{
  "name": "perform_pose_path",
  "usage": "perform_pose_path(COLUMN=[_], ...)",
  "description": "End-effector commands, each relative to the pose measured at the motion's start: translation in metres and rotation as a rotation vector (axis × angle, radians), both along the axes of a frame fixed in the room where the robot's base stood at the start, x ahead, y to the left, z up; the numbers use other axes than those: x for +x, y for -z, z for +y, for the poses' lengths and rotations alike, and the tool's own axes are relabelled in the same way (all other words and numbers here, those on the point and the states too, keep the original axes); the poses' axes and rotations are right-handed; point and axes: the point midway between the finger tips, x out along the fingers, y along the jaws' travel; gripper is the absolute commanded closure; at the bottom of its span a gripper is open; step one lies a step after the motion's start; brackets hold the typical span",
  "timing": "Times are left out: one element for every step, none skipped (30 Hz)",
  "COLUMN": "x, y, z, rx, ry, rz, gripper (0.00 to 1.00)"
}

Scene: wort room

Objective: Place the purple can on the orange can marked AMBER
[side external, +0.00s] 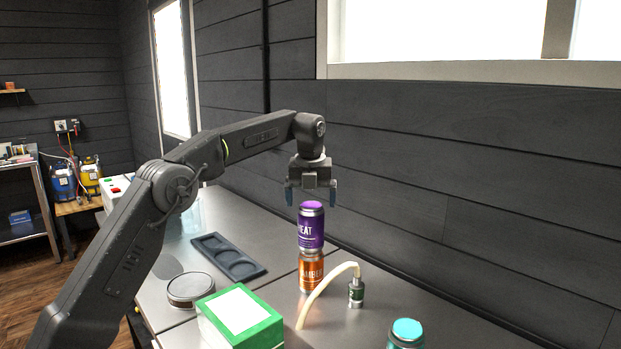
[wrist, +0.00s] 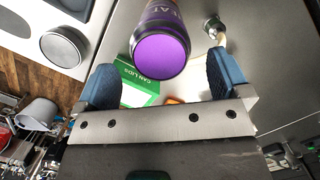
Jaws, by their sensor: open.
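The purple can (side external: 311,228) stands upright on top of the orange can (side external: 311,273), whose label partly reads AMBER, in the side external view. The two cans look lined up. My gripper (side external: 311,200) is above the purple can, pointing down, with its blue fingertips spread wide on either side and clear of the can. In the wrist view the purple can (wrist: 160,50) shows its purple end beyond the open fingers (wrist: 165,85). Only a sliver of the orange can (wrist: 174,101) shows below it there.
A green and white box (side external: 240,318), a round tin (side external: 190,289) and a dark tray (side external: 228,257) are left of the cans. A teal-topped can (side external: 406,334) is at the front.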

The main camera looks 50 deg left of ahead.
Motion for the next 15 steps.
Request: perform_pose_path(x=[0.000,-0.001,-0.002,-0.002,-0.003,-0.003,-0.004,-0.005,-0.004,-0.005,-0.005,-0.005,-0.005,-0.006,-0.006], y=[-0.012,-0.018,-0.026,-0.030,-0.035,-0.040,-0.045,-0.049,-0.052,-0.054,-0.056,-0.059,-0.061,-0.062,-0.064], z=[-0.001,-0.002,-0.003,-0.003,-0.004,-0.004,-0.005,-0.005,-0.006,-0.006,-0.006,-0.006,-0.007,-0.007,-0.007], rx=[0.002,0.001,0.001,0.001,0.002,0.001,0.000,0.000,0.000,0.000,0.000,0.000,0.001,0.000,0.000], ry=[0.001,0.001,0.001,0.001,0.001,0.001,0.001,0.002,0.002,0.002,0.002,0.002,0.002,0.002,0.002], rz=[-0.004,-0.003,-0.003,-0.003,-0.003,-0.002,-0.003,-0.003,-0.001,-0.001,0.000,-0.001,0.000,0.000,-0.001], gripper=[0.05,0.05,0.05,0.05,0.05,0.05,0.05,0.05,0.05,0.05,0.05,0.05,0.05,0.05,0.05])
